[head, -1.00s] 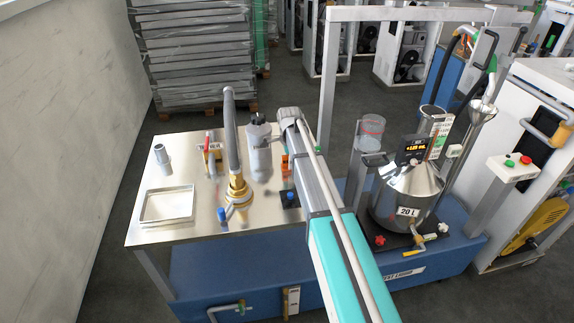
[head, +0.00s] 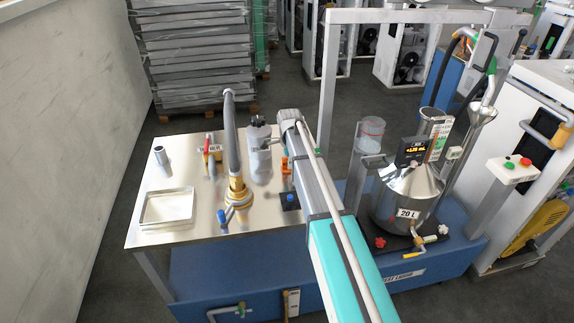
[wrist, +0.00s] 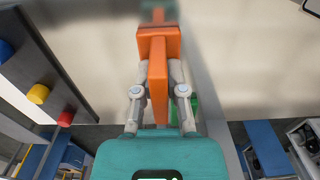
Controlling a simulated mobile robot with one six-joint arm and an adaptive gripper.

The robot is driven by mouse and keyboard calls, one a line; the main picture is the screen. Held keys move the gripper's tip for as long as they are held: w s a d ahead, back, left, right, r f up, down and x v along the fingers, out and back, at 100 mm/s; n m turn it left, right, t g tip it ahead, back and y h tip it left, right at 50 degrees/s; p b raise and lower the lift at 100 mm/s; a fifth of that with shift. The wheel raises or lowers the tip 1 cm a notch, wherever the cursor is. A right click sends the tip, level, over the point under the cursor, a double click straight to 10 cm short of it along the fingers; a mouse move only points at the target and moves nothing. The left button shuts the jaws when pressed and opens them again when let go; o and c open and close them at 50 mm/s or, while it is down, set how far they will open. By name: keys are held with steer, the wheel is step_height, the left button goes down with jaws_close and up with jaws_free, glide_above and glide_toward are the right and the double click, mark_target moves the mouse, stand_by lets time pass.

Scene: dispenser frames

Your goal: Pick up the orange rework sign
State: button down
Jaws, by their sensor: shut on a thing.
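The orange rework sign (wrist: 157,85) stands edge-on in the wrist view, with a wider orange part toward the top. My gripper (wrist: 159,72) is shut on it, with one grey finger on each side. In the head view, a small piece of orange, likely the sign (head: 285,167), shows just left of my arm. My arm hides the fingers there. I cannot tell whether the sign touches the metal table top (head: 185,222) or is held just above it.
A grey bottle (head: 258,150) and a brass fitting with a grey hose (head: 238,190) stand left of my arm. A small dark block with a blue knob (head: 290,200) is near the sign. A steel vessel (head: 408,190) stands right. An empty tray (head: 168,220) lies at left.

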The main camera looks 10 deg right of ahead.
steer(key=shift+r, duration=0.2)
step_height(320, 180, up, 2)
steer(key=p, duration=0.2)
steer(key=shift+r+p, duration=0.15)
steer(key=shift+p, duration=0.15)
steer(key=s+d+r+p, duration=0.1)
steer(key=s+r+p, duration=0.9)
steer(key=s, duration=0.4)
steer(key=shift+d+r, duration=0.2)
steer(key=shift+d, duration=0.2)
steer(key=shift+d, duration=0.15)
